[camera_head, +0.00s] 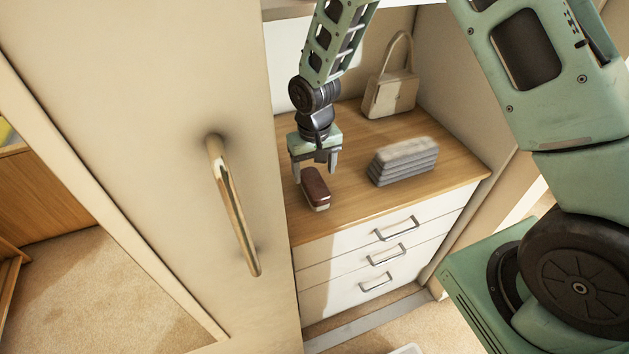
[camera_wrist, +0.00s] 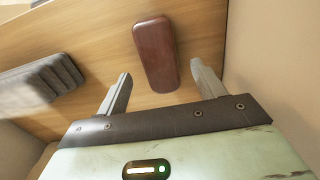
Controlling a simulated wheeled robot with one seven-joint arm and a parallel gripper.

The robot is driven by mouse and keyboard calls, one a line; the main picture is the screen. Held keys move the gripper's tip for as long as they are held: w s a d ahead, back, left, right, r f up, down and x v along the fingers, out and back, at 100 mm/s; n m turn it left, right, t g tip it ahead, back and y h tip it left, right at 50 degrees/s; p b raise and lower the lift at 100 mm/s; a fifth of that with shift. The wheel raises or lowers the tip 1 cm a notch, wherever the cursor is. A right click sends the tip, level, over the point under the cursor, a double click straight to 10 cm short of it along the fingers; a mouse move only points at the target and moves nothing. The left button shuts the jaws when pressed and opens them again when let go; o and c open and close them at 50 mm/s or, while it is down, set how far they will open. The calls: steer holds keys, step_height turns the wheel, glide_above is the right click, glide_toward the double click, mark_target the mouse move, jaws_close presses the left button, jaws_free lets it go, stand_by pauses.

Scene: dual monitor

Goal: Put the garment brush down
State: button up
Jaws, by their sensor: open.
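The garment brush (camera_head: 315,188) has a dark red-brown back and a pale lower part. It lies on the wooden top of the drawer unit (camera_head: 345,213), near its front left. My gripper (camera_head: 315,173) is open, just above and behind the brush. In the wrist view the brush (camera_wrist: 156,52) lies on the wood beyond the fingertips of my gripper (camera_wrist: 160,76), in line with the gap between them. Nothing is held between the fingers.
A stack of folded grey cloth (camera_head: 404,161) lies right of the brush. A beige handbag (camera_head: 391,92) stands at the back. A cream door with a gold handle (camera_head: 233,205) stands close on the left. Bare wood lies between brush and cloth.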

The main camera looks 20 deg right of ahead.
mark_target(315, 182)
step_height(315, 182, up, 7)
steer(key=shift+b, duration=0.45)
steer(key=shift+r, duration=0.1)
steer(key=s+d+r+t, duration=0.3)
steer(key=s+d+r, duration=0.6)
steer(key=s+d, duration=0.35)
steer(key=s+a+r+n+g, duration=0.1)
steer(key=s+a+n, duration=0.3)
steer(key=s+a, duration=0.3)
steer(key=s+a+r+n+g, duration=0.1)
steer(key=s+a+n+g, duration=0.1)
steer(key=s+a, duration=0.5)
steer(key=a+n, duration=0.1)
steer(key=a, duration=0.3)
steer(key=shift+s+a+r+n+y, duration=0.15)
steer(key=shift+a+r+n+y, duration=0.15)
steer(key=shift+a+n, duration=0.1)
steer(key=shift+o, duration=0.4)
steer(key=shift+f, duration=0.1)
